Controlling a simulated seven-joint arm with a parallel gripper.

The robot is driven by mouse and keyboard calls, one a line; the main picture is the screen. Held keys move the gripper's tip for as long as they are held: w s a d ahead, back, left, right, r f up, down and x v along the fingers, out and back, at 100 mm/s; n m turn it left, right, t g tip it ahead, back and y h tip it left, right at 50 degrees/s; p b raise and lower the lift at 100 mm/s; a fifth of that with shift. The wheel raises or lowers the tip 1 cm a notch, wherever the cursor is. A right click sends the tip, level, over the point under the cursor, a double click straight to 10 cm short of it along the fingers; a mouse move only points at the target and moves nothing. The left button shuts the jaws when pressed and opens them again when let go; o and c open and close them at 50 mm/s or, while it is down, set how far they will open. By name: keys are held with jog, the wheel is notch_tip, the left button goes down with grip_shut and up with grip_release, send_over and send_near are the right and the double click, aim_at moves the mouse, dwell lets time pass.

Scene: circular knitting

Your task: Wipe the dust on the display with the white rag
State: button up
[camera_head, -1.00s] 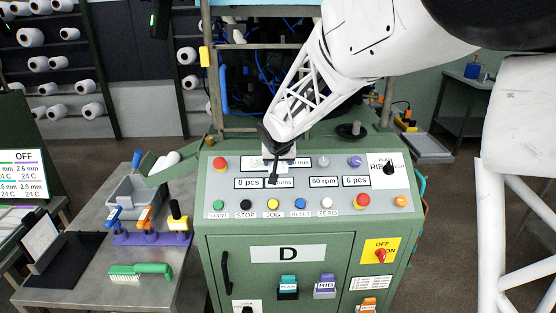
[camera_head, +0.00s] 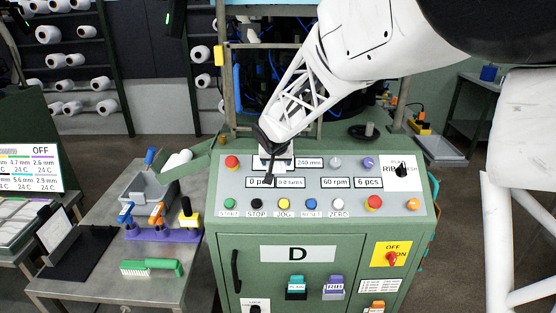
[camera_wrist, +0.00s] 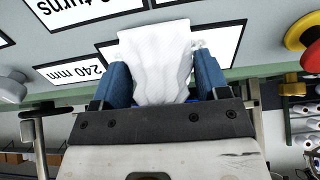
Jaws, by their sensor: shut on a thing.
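My gripper (camera_wrist: 160,75) is shut on the white rag (camera_wrist: 160,50), which hangs between its blue fingers in the wrist view. The rag lies over or just above a white, black-framed display (camera_wrist: 215,42), hiding its middle; I cannot tell if it touches. This display is left of the "240 mm" display (camera_head: 309,162) in the head view, where my gripper (camera_head: 272,165) covers most of it. Below are the "0 pcs" display (camera_head: 256,183), partly hidden, and the "0.0 turns" display (camera_head: 290,183). I cannot make out any dust.
A red button (camera_head: 232,162) stands out left of my gripper, with a grey knob (camera_head: 336,163) to the right. Several coloured buttons line the panel's front. A bench (camera_head: 105,285) at left holds a grey bin (camera_head: 150,190) and a green brush (camera_head: 152,268).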

aim_at(263, 169)
jog(key=shift+a, duration=0.15)
jog(key=shift+a+f, duration=0.2)
jog(key=shift+a, duration=1.85)
jog(key=v, duration=0.6)
jog(key=shift+r, duration=0.15)
jog(key=shift+v, duration=1.4)
